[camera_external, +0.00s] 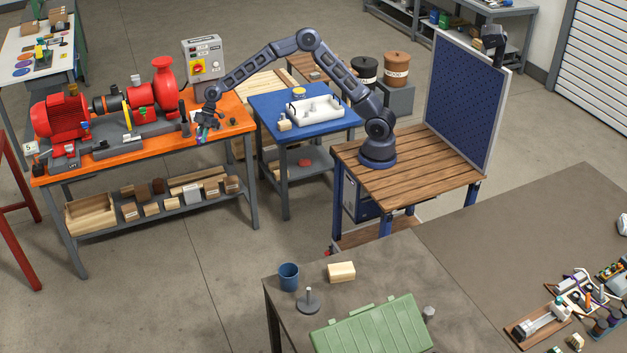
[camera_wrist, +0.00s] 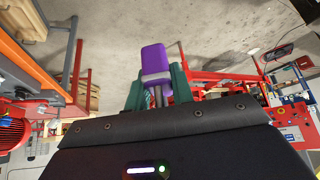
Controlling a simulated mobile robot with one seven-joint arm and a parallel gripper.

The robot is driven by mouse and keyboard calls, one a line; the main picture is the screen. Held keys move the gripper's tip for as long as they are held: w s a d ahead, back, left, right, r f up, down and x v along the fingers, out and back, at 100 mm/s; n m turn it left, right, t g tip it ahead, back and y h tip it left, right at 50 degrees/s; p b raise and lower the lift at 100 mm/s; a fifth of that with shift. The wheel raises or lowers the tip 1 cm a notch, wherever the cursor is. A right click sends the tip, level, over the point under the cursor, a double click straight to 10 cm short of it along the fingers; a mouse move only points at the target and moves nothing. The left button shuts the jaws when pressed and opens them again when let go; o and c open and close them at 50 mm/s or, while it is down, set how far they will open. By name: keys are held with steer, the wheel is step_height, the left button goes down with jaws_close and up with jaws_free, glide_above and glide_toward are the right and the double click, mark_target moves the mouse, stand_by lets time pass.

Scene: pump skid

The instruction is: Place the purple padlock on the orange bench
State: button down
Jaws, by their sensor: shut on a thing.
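The purple padlock (camera_wrist: 154,60) is between the two green fingers of my gripper (camera_wrist: 156,88) in the wrist view, with its purple body beyond the fingertips and its grey shackle between them. In the external view, my gripper (camera_external: 204,130) is at the front edge of the orange bench (camera_external: 233,112), toward its right end. The padlock is too small there to make out clearly. I cannot tell whether it touches the bench.
A red pump and motor (camera_external: 62,117) fill the bench's left and back. A control box (camera_external: 201,66) stands behind. A dark upright cylinder (camera_external: 185,124) stands left of my gripper. The bench's right end is mostly clear. A blue table (camera_external: 338,116) stands to the right.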

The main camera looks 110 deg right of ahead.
steer(key=s+d+m+h, duration=0.1)
steer(key=s+d+m, duration=0.1)
steer(key=s+d, duration=0.7)
steer(key=s+d+m+h, duration=0.1)
steer(key=s+d, duration=0.4)
steer(key=d, duration=0.9)
steer(key=s+d+m+h, duration=0.1)
steer(key=s+d+m, duration=0.1)
steer(key=s+d, duration=0.7)
steer(key=s+d+m+h, duration=0.1)
steer(key=s+d, duration=0.6)
steer(key=s, duration=0.4)
steer(key=shift+t, duration=0.4)
steer(key=f, duration=1.9)
steer(key=shift+a+f, duration=0.25)
steer(key=shift+f, duration=0.1)
steer(key=c, duration=1.2)
jaws_free()
